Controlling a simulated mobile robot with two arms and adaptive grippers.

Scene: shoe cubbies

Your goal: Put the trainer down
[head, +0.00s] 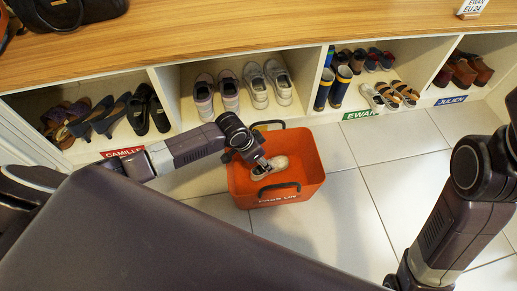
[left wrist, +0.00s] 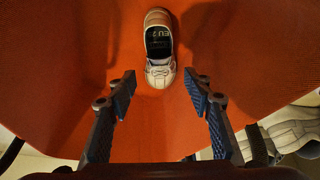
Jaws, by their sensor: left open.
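A white trainer (head: 277,164) lies inside an orange basket (head: 312,162) on the floor. In the left wrist view the trainer (left wrist: 158,72) rests on the basket's orange surface (left wrist: 60,60), with a dark insole marked EU. My left gripper (head: 262,163) is over the basket, close to the trainer. In the left wrist view its two fingers (left wrist: 160,88) are spread wide with nothing between the pads, and the trainer lies just beyond the tips. My right arm shows at the right of the head view, but its gripper is out of frame.
A wooden-topped shoe cubby (head: 240,50) runs along the back. White trainers (head: 268,85), dark shoes, striped boots (head: 333,88) and sandals stand in its compartments, with name labels in front. The basket has dark handles (head: 279,190). Tiled floor (head: 370,190) is clear right of the basket.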

